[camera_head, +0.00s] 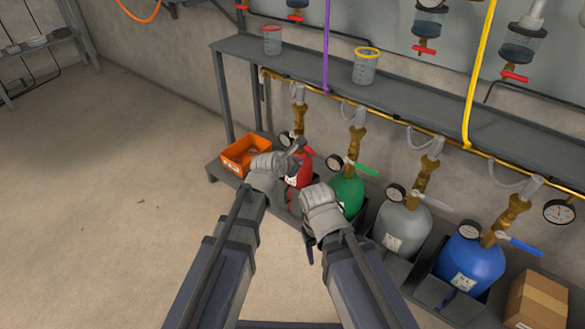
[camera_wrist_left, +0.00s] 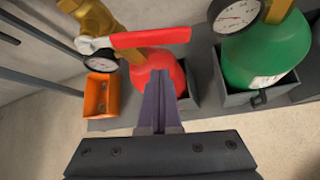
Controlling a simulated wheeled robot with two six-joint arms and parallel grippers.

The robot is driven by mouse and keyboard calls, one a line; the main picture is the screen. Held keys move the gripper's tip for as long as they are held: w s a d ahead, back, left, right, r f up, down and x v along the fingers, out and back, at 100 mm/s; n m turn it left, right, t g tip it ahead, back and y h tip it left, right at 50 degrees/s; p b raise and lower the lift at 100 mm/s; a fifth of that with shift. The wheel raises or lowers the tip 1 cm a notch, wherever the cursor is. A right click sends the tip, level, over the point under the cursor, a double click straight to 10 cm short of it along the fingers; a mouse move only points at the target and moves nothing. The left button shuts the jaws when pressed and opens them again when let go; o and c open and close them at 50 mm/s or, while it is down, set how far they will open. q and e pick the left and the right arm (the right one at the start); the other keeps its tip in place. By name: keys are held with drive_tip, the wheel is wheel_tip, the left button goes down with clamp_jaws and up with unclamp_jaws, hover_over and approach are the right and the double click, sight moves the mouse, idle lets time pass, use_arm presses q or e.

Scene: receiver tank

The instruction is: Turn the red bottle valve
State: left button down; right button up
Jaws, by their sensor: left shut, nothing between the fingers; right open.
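The red bottle (camera_head: 301,173) stands in the rack, partly hidden behind my grippers in the head view. It also shows in the left wrist view (camera_wrist_left: 168,66), with its red valve handle (camera_wrist_left: 150,39) lying across above it, joined to a brass valve (camera_wrist_left: 92,18). My left gripper (camera_head: 298,147) is shut and empty, close to the handle. In the left wrist view its fingertips (camera_wrist_left: 160,76) are together just below the handle, in front of the bottle; contact cannot be told. My right gripper (camera_head: 320,207) is lower, in front of the green bottle; its fingertips are mostly hidden.
An orange bin (camera_head: 240,157) stands left of the red bottle. The green bottle (camera_head: 347,188), grey bottle (camera_head: 402,230) and blue bottle (camera_head: 470,262) stand to the right, with gauges. A shelf (camera_head: 230,47) runs above. A cardboard box (camera_head: 535,302) is at far right. The floor left is clear.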

sight(307, 149)
use_arm(q)
drive_tip(key=r+p, duration=0.1)
drive_tip(key=p, duration=0.1)
drive_tip(key=d+r+p, duration=0.1)
drive_tip(key=r+p, duration=0.1)
drive_tip(key=shift+s+d+r, duration=0.1)
drive_tip(key=shift+d+r, duration=0.05)
drive_tip(key=shift+r, duration=0.05)
drive_tip(key=shift+d+r+n+g+h+p, duration=0.15)
drive_tip(key=shift+r+n+g+h+p, duration=0.65)
drive_tip(key=shift+p, duration=0.45)
drive_tip(key=shift+s+d+r, duration=0.1)
drive_tip(key=shift+s+r, duration=0.1)
drive_tip(key=shift+r, duration=0.15)
drive_tip(key=shift+f, duration=0.1)
